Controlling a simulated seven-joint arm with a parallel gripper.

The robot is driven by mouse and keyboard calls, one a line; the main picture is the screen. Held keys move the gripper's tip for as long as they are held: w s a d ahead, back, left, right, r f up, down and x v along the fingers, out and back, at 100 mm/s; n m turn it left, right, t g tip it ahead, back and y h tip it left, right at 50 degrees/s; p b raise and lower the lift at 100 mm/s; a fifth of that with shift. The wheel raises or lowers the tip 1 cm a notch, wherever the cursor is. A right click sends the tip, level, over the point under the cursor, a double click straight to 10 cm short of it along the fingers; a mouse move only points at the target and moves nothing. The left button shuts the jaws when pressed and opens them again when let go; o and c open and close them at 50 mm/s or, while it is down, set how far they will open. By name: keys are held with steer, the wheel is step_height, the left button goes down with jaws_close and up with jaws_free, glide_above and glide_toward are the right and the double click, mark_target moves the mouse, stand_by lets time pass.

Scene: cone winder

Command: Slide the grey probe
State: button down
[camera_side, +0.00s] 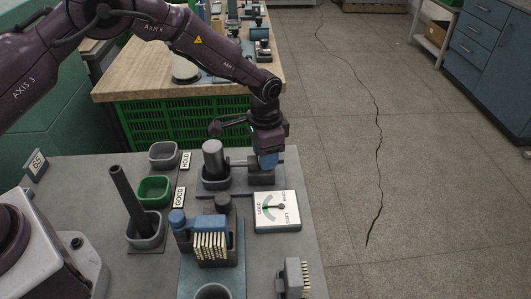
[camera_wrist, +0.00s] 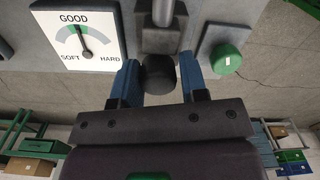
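The grey probe (camera_wrist: 158,38) is a grey block with a metal rod at its far end and a dark round knob at its near end, top middle of the wrist view. In the side view my gripper (camera_side: 265,162) reaches down at the grey fixture and hides most of the probe. A white gauge (camera_side: 276,212) marked SOFT, GOOD and HARD lies beside it; its needle points at GOOD in the wrist view (camera_wrist: 78,38).
A grey cylinder (camera_side: 213,158) stands in a holder left of my gripper. A green button (camera_wrist: 226,58) is right of the probe. Green (camera_side: 154,190) and grey (camera_side: 164,155) bins, a tilted dark rod (camera_side: 127,203) and a blue peg fixture (camera_side: 202,228) crowd the table's left part.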

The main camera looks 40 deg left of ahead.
steer(key=shift+w+d, duration=0.5)
steer(key=shift+d, duration=0.3)
steer(key=shift+w+d, duration=0.5)
steer(key=shift+d, duration=0.25)
steer(key=c, duration=0.8)
jaws_free()
steer(key=shift+o, duration=0.2)
steer(key=shift+a, duration=0.15)
steer(key=shift+r, duration=0.15)
step_height(320, 180, up, 13)
steer(key=shift+f, duration=0.2)
